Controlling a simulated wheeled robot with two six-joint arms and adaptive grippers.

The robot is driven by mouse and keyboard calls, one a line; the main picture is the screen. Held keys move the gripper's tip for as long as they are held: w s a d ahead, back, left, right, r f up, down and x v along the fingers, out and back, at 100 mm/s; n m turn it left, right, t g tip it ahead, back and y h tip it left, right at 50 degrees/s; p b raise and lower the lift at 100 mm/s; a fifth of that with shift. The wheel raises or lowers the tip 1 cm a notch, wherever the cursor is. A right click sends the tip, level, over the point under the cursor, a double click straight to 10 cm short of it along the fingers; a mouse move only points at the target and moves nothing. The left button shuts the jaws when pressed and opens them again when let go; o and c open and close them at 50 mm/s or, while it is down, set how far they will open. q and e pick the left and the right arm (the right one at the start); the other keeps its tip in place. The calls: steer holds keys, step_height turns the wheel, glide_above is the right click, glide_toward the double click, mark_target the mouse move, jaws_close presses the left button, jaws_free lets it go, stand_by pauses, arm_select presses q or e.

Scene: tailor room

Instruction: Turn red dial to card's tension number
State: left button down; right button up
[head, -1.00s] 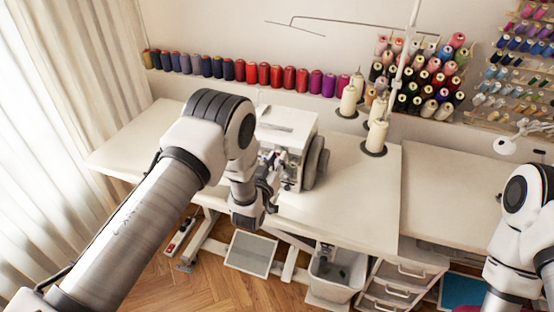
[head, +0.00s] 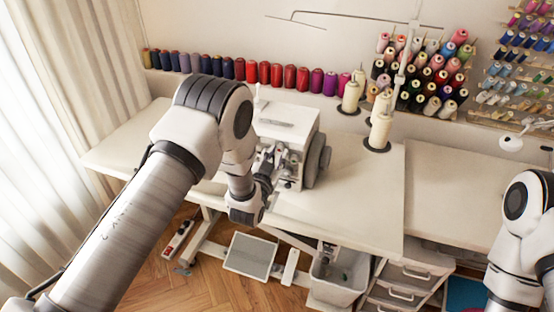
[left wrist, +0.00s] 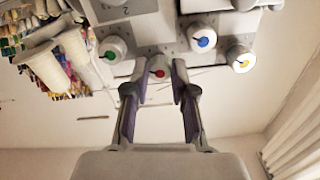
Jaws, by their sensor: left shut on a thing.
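A white sewing machine (head: 287,129) stands on the white table. My left gripper (left wrist: 159,78) is shut on the red dial, one finger on each side. In the head view my left gripper (head: 270,163) is at the machine's front, and its wrist hides part of it. A pale panel with a dark mark like a 2 (left wrist: 125,10) shows at the wrist view's top edge; I cannot tell whether it is the card.
Thread cones (head: 380,130) stand on the table (head: 350,210) right of the machine. A row of spools (head: 265,72) lines the back. A grey bin (head: 340,275) and drawers (head: 405,285) are below. The tabletop's right part is clear.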

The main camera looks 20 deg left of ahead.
arm_select(q)
steer(key=shift+m, duration=0.4)
steer(key=c, duration=1.2)
jaws_free()
steer(key=s, duration=1.2)
steer(key=shift+a, duration=0.25)
steer(key=shift+s, duration=0.1)
